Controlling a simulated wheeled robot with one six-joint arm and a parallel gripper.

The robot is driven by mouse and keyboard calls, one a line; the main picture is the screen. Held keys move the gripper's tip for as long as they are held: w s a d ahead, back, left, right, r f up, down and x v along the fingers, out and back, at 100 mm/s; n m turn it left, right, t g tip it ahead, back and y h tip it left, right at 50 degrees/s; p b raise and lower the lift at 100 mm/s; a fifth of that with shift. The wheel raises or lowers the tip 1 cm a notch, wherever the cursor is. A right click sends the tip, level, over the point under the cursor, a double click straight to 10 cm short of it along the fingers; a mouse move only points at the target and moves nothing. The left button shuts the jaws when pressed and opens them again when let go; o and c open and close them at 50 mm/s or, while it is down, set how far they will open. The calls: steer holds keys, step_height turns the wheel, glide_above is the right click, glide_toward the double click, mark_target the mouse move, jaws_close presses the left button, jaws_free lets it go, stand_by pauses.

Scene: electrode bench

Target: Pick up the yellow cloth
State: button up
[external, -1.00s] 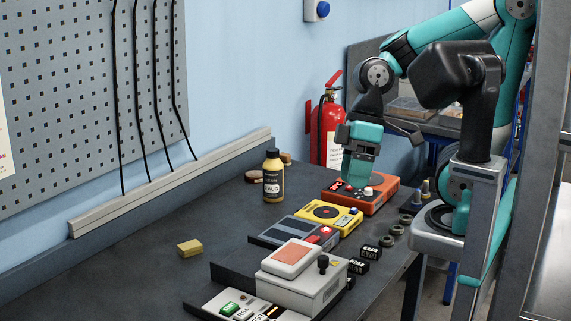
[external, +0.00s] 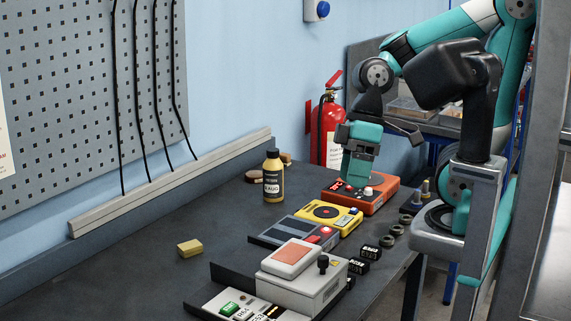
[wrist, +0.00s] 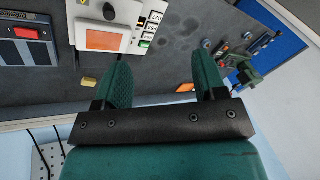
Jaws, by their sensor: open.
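The yellow cloth (external: 189,248) looks like a small folded block. It lies on the dark bench at the left in the external view, with clear bench around it. My gripper (external: 356,178) points down over the orange device, well to the right of the cloth and apart from it. In the wrist view my gripper (wrist: 162,78) is open, with nothing held between its two teal fingers. I cannot tell for sure which is the cloth.
A yellow bottle (external: 272,178) with a dark cap stands between the cloth and my gripper, towards the wall. The orange device (external: 375,203), yellow device (external: 327,216), dark-panelled device (external: 285,236) and white box (external: 305,290) line the front. The bench's left part is mostly bare.

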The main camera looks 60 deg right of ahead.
steer(key=shift+o, duration=0.5)
steer(key=w+d+f+m+b, duration=0.1)
steer(key=w+f+m+b, duration=0.1)
steer(key=w+m, duration=0.75)
steer(key=w+d+f+m+t+b, duration=0.1)
steer(key=w+d+f+m+b, duration=0.2)
steer(key=w, duration=1.1)
steer(key=w+f+m+b, duration=0.2)
steer(key=w+m, duration=0.6)
steer(key=w, duration=0.4)
steer(key=w+d+f+m+b, duration=0.2)
steer(key=w+d+f+m, duration=0.4)
steer(key=w+f+m, duration=0.2)
glide_above(190, 245)
steer(key=d, duration=0.2)
steer(key=shift+m+t, duration=0.25)
steer(key=shift+t, duration=0.05)
step_height(190, 245, down, 11)
steer(key=shift+s+d+r, duration=0.15)
steer(key=shift+p+x, duration=0.45)
steer(key=shift+x, duration=2.3)
steer(key=shift+s, duration=0.15)
